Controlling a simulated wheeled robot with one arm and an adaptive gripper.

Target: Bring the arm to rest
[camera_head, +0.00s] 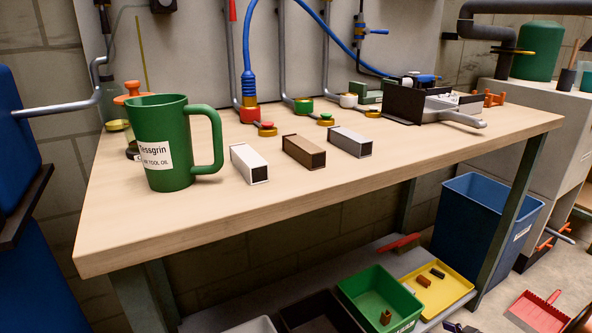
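A wooden-topped workbench (400,160) runs across the view. On it stands a green jug (172,120) with a white label, upright at the front left. Three short rectangular bars lie apart in a row to its right: a white one (246,163), a brown one (303,151) and a grey one (351,141). Nothing is seen touching them.
A grey tool with a handle (447,108) lies at the bench's back right. Below are a green bin (372,290), a yellow tray (450,295) and a blue bin (490,215). A red dustpan (535,310) lies on the floor. The bench's front strip is clear.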

